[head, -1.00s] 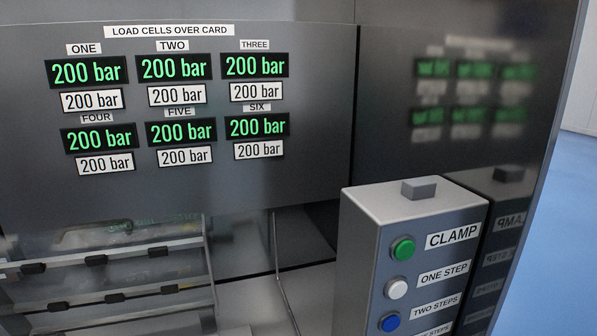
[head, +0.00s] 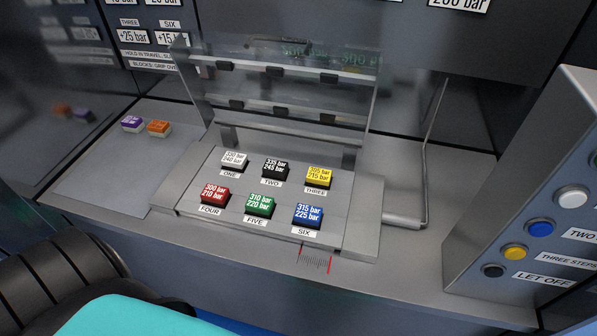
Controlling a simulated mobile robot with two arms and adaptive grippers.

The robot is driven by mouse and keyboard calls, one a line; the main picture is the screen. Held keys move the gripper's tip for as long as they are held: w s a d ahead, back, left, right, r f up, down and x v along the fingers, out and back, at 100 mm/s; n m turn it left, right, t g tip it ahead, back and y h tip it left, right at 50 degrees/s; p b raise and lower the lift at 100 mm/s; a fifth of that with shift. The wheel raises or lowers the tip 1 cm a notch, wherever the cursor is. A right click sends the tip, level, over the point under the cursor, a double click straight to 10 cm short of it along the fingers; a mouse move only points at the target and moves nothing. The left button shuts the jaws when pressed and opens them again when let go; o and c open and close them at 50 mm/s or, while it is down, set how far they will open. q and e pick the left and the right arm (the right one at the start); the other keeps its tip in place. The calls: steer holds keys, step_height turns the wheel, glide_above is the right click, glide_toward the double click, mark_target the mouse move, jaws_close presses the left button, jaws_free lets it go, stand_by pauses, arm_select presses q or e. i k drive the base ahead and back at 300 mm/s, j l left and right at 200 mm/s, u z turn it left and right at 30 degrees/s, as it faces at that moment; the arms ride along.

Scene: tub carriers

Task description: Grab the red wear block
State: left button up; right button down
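The red wear block (head: 215,194) sits at the position labelled FOUR, front left on a grey plate (head: 232,226). Its top reads 300 bar and 210 bar. White (head: 234,161), black (head: 274,168) and yellow (head: 319,177) blocks stand behind at ONE, TWO and THREE. Green (head: 260,206) and blue (head: 307,215) blocks stand to its right at FIVE and SIX. Nothing covers the red block. Part of my own arm shows at the lower left, but neither gripper is in view.
A tilted clear panel (head: 285,95) with dark pads stands behind the blocks. Purple (head: 132,124) and orange (head: 158,128) blocks lie on the left surface. A button box (head: 548,195) stands at the right. A small red-marked scale (head: 314,262) is on the front ledge.

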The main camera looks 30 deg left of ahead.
mark_target(214, 195)
steer(key=j+u, duration=0.15)
steer(key=u, duration=1.45)
